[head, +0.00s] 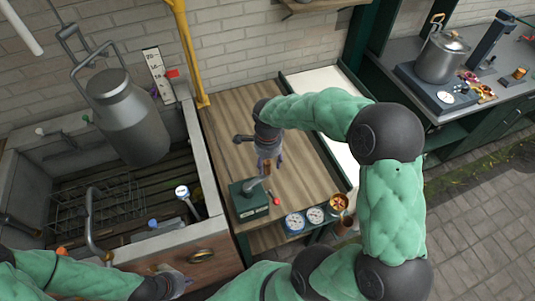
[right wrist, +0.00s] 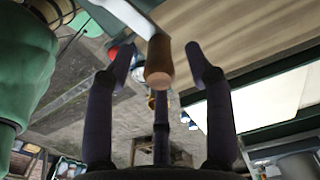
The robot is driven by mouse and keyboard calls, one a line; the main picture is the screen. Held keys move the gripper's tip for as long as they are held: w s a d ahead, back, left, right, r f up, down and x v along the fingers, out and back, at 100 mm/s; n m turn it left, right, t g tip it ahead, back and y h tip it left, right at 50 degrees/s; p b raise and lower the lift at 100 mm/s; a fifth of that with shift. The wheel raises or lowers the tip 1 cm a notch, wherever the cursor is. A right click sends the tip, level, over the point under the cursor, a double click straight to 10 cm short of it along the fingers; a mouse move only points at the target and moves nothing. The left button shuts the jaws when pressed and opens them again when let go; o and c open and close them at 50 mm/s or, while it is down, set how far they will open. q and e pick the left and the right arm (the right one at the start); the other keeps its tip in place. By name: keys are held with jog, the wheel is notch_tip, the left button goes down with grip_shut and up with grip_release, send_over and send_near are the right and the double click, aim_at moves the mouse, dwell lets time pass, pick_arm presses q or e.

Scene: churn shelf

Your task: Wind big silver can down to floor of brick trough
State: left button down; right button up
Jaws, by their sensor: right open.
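The big silver can (head: 127,118) hangs upright by its bail from a hook over the stone-rimmed trough (head: 196,150) in the head view. The can's base looks above the slatted floor (head: 75,168); the exact gap is hard to judge. A green winch (head: 247,204) stands on the wooden bench. Its wooden crank handle (right wrist: 159,62) shows in the right wrist view between the open fingers of my right gripper (right wrist: 160,85). In the head view my right gripper (head: 268,160) points down above the winch. My left gripper (head: 176,284) is low, near the trough's front; its fingers are unclear.
A white scale board (head: 157,72) with a red marker stands behind the trough. A wire rack (head: 100,200) and a curved tap (head: 92,225) are in the trough. Dials (head: 294,222) sit at the bench front. A steel pot (head: 441,58) stands on the right counter.

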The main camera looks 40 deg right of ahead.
aim_at(268, 167)
jog(key=shift+f, duration=1.5)
